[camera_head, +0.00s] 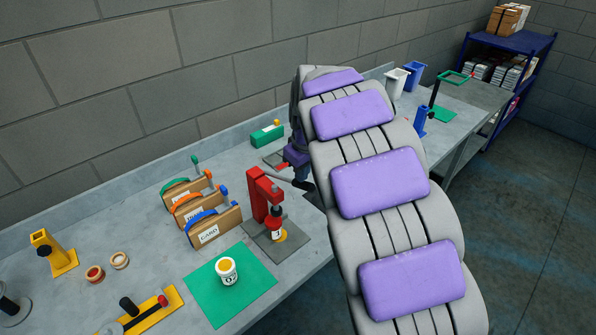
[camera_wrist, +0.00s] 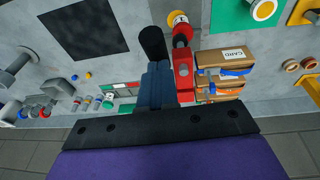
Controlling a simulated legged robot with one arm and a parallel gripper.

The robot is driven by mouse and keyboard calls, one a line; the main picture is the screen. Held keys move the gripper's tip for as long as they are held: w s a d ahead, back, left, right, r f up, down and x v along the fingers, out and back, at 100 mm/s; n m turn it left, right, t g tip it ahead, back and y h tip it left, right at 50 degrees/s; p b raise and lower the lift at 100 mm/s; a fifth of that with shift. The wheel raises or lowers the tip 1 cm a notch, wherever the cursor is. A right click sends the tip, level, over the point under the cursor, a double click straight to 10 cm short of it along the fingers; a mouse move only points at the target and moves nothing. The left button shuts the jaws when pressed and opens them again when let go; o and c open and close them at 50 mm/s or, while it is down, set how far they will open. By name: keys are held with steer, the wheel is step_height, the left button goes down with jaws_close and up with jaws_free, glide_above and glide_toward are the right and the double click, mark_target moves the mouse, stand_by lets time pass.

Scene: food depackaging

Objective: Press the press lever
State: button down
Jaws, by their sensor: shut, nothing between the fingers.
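The red press (camera_head: 265,195) stands on a grey base plate on the bench. A jar with a white label (camera_head: 276,229) is under its ram. The press lever (camera_head: 284,180) sticks out to the right toward my gripper. In the wrist view the press (camera_wrist: 183,72) is right of my fingers, and the lever's black grip (camera_wrist: 152,42) lies just beyond their tips. My gripper (camera_wrist: 157,68) is shut and empty, close to the grip; whether it touches is unclear. In the head view my arm partly hides the gripper.
A white jar (camera_head: 227,270) stands on a green mat (camera_head: 199,287). Cardboard boxes with coloured handles (camera_head: 211,227) stand left of the press. A green box (camera_head: 267,135) is behind it. Yellow fixtures (camera_head: 58,256) and round lids are at the far left.

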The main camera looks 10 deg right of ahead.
steer(key=s+d+f+t+y+b, duration=0.1)
steer(key=f+t+b, duration=0.1)
steer(key=f+b, duration=0.3)
steer(key=s+d+f+t+y+b, duration=0.1)
steer(key=s+f+t+y+b, duration=0.1)
steer(key=f+b, duration=0.3)
steer(key=shift+s+f+t+b, duration=0.3)
steer(key=shift+f+t+b, duration=0.1)
steer(key=shift+b, duration=0.5)
steer(key=shift+s+f, duration=0.15)
steer(key=shift+f, duration=0.1)
steer(key=s+d+r+p, duration=0.1)
steer(key=s+r, duration=0.1)
steer(key=r, duration=0.4)
steer(key=s+d+r+p, duration=0.2)
steer(key=s+r, duration=0.1)
steer(key=r, duration=0.4)
steer(key=shift+s, duration=0.2)
